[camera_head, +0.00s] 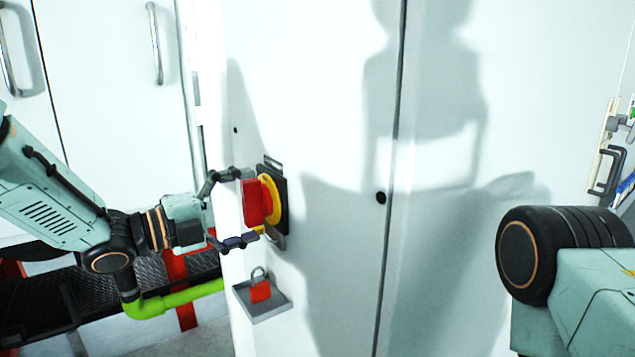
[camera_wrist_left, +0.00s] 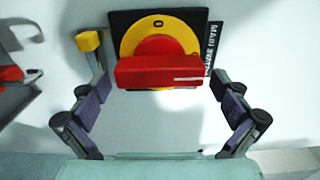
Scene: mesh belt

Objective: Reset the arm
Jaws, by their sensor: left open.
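My left gripper (camera_head: 232,210) is open in front of a red and yellow rotary switch on the white cabinet. In the left wrist view the red handle (camera_wrist_left: 158,71) lies horizontal on a yellow disc (camera_wrist_left: 185,38) with a black backplate. The gripper fingers (camera_wrist_left: 160,110) stand wide to either side of and below the handle, with nothing between them. I cannot tell from the head view whether a finger touches the switch (camera_head: 262,202). My right arm shows at the right edge of the head view, but its gripper is out of view.
A small grey shelf (camera_head: 272,309) with a red padlock (camera_head: 260,290) sticks out below the switch. White cabinet doors (camera_head: 330,100) fill the background. A dark mesh belt (camera_head: 95,290) and a green bar (camera_head: 185,298) lie at lower left. A handle (camera_head: 606,170) is at far right.

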